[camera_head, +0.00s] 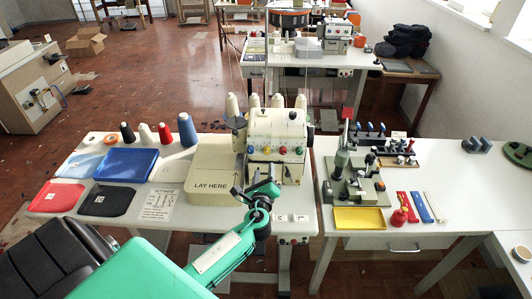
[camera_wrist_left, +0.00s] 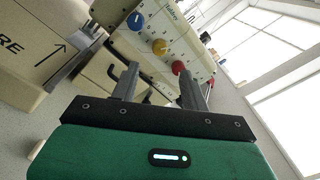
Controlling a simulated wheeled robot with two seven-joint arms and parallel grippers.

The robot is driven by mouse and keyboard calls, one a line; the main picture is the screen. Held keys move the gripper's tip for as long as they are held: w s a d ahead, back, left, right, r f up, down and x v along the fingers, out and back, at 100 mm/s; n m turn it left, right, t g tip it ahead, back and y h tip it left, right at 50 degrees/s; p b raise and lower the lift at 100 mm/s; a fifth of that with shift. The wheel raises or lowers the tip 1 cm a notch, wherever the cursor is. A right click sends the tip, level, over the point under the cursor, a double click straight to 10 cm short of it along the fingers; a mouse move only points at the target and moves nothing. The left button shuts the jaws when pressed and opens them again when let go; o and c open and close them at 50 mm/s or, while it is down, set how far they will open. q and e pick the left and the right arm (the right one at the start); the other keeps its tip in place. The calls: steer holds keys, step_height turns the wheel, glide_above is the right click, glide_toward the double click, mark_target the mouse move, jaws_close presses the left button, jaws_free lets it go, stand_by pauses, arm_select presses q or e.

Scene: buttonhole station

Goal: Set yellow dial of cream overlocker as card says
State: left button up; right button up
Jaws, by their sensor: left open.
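The cream overlocker (camera_head: 276,128) stands on the sewing table, with a row of coloured dials on its front. The yellow dial (camera_head: 267,150) sits between the blue and red ones; it also shows in the left wrist view (camera_wrist_left: 160,46), beyond the fingertips. Its pointer mark is too small to read. The settings card (camera_head: 158,203) lies flat on the table, left of my arm; its print is too small to read. My left gripper (camera_head: 268,185) is in front of the overlocker, below the dials. In the wrist view its fingers (camera_wrist_left: 160,80) are apart and empty. My right gripper is out of view.
A cream box marked LAY HERE (camera_head: 208,180) stands just left of the gripper. Blue, red and black trays (camera_head: 126,165) and thread cones (camera_head: 187,130) fill the table's left side. Red (camera_wrist_left: 178,67) and blue (camera_wrist_left: 136,20) dials flank the yellow one closely. A second table (camera_head: 388,243) holds fixtures.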

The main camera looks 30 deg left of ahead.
mark_target(266, 153)
arm_select(q)
steer(key=p+x, duration=0.2)
steer(key=x, duration=0.7)
steer(key=shift+w, duration=0.1)
steer(key=c, duration=1)
steer(key=shift+f+n+b, duration=0.25)
steer(key=shift+n+b, duration=0.15)
steer(key=shift+b, duration=0.45)
steer(key=n+b, duration=0.6)
steer(key=b, duration=0.2)
steer(key=shift+f, duration=0.15)
steer(key=shift+n+b, duration=1.3)
steer(key=shift+n, duration=0.3)
steer(key=shift+r, duration=0.2)
